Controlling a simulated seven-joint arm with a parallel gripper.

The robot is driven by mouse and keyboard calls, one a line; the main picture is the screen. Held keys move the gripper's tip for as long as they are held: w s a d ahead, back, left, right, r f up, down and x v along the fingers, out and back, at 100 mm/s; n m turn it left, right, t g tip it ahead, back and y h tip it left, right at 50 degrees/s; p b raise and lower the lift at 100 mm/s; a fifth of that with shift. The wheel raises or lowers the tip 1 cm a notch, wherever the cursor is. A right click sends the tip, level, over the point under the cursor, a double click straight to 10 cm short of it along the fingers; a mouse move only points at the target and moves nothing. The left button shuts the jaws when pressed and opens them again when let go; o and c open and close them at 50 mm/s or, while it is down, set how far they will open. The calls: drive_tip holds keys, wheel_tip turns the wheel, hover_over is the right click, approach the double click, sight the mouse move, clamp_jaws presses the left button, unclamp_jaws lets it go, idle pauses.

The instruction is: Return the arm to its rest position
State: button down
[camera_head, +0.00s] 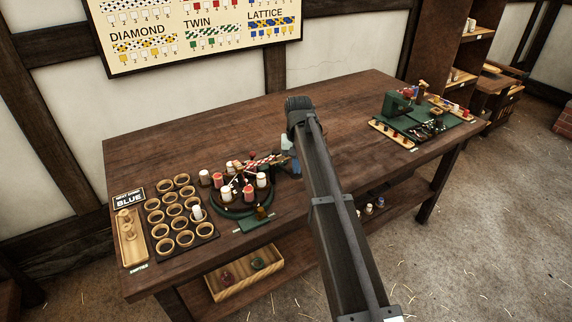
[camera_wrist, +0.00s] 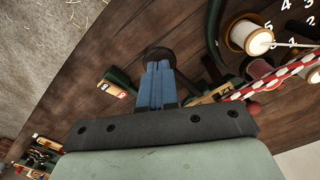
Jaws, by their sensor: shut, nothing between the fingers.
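My gripper (camera_wrist: 158,72) is shut and empty, its blue fingers pressed together in the wrist view. In the head view my gripper (camera_head: 288,145) is partly hidden behind my dark arm link, above the middle of the wooden table (camera_head: 330,115). It is just right of the round braiding stand (camera_head: 236,212), which holds several red and white bobbins. A red-and-white braid (camera_head: 262,161) lies across the stand's top. In the wrist view the braid (camera_wrist: 275,85) and a white bobbin (camera_wrist: 247,38) are to the right of the fingers, apart from them.
A rack of round cups (camera_head: 172,213) and a wooden tray (camera_head: 131,245) with a "BLUE" sign (camera_head: 129,199) are at the left. A green device (camera_head: 400,103) stands at the right. A pattern board (camera_head: 190,30) hangs behind. The table's back middle is clear.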

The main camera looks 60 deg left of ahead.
drive_tip(key=shift+r, duration=0.5)
idle(0.7)
